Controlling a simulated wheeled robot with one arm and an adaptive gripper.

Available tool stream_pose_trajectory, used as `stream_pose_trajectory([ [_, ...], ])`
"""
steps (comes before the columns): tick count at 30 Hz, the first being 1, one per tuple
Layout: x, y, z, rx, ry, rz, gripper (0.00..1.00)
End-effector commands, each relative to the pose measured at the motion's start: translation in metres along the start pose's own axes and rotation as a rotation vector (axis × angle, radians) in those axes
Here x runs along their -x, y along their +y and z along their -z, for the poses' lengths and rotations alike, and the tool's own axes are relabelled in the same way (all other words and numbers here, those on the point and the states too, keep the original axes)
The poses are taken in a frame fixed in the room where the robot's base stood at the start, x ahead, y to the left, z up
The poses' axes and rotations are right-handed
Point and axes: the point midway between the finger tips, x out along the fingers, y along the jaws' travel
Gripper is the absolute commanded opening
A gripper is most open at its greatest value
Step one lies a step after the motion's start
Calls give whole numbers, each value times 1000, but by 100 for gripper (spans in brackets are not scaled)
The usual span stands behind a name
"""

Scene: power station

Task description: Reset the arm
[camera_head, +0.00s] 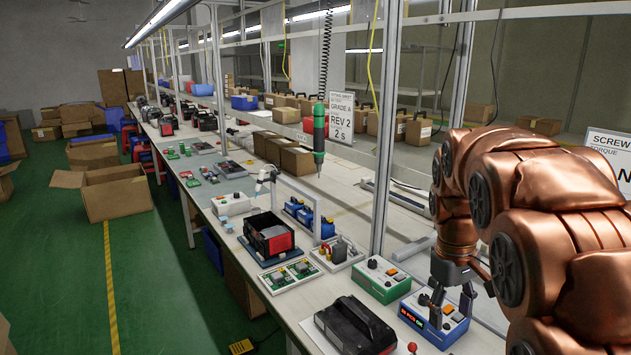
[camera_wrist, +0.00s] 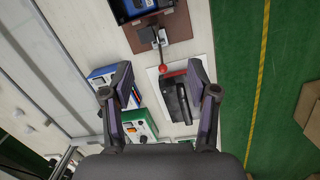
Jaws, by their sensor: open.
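My copper-coloured arm (camera_head: 540,215) fills the right of the head view, bent over the bench. My gripper (camera_head: 452,305) points down above the blue control box (camera_head: 455,328). Its fingers overlap that box in the head view; I cannot tell the exact gap. In the wrist view my gripper (camera_wrist: 161,72) has its two dark fingers spread apart. Nothing is held between them. Below them lie the black case (camera_wrist: 180,98), partly covered by the right finger, and the blue control box (camera_wrist: 103,76) by the left finger.
The green-and-white control box (camera_head: 381,279) and a black case (camera_head: 354,325) stand on the long bench (camera_head: 325,290). A metal upright (camera_head: 386,130) and a hanging green screwdriver (camera_head: 319,128) rise over it. Open green floor (camera_head: 65,270) lies left, with an open cardboard box (camera_head: 118,197).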

Motion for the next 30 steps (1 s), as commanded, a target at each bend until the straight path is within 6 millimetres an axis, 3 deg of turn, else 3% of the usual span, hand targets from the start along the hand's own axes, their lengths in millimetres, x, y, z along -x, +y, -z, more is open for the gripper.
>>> stream_pose_trajectory([
  [10,-17,-58,-82,-138,-11,40,59],
  [21,-56,-120,-170,-251,-38,81,59],
  [30,-86,-155,-218,-303,-56,97,59],
])
